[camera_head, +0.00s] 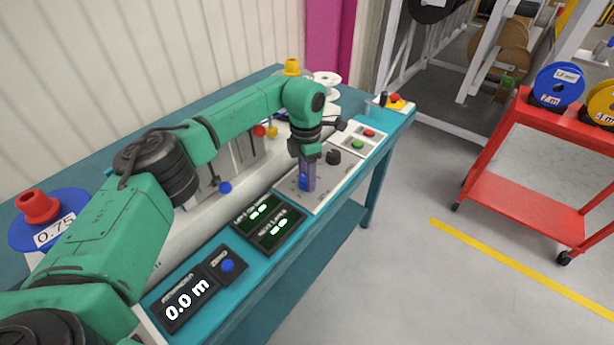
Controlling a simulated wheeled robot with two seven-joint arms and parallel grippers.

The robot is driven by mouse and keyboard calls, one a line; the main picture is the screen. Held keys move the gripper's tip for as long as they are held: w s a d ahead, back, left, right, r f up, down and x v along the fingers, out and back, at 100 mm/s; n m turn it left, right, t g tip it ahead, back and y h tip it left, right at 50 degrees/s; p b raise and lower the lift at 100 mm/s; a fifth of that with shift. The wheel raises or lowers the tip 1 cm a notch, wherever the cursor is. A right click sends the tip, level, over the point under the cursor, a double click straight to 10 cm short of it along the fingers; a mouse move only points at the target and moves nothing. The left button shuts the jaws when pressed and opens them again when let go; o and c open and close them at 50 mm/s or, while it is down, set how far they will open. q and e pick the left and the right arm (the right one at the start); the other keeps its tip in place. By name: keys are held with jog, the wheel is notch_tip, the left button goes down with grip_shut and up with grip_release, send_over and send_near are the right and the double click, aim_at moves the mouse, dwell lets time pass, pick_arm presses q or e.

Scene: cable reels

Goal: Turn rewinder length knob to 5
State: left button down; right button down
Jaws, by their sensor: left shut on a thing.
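The rewinder's grey control panel (328,175) lies on the teal bench. My left gripper (305,188) reaches down onto this panel from above, with its fingers close together. It is shut on a knob there, which the fingers mostly hide, so its pointer and scale cannot be read. A second, dark knob (333,157) stands free just to the right of the gripper. Two black displays with green digits (268,220) lie to the left of the panel; their digits are too small to read surely. My right gripper is not in view.
A meter display (188,299) reads 0.0 m, with a blue button (227,265) beside it. Green and red buttons (358,144) and an emergency stop (394,99) lie beyond the panel. A red cart (525,205) with reels stands at right. Floor between is clear.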

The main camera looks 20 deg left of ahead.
pick_arm(q)
jog(key=shift+w+r+m, duration=0.1)
jog(key=shift+r+m, duration=0.1)
jog(key=shift+m, duration=1.4)
jog(key=shift+c, duration=2.4)
grip_release()
jog(key=shift+o, duration=0.9)
notch_tip(320, 180, up, 14)
jog(key=shift+w+a+r+b, duration=0.15)
jog(key=shift+r+b, duration=0.1)
jog(key=shift+b, duration=0.2)
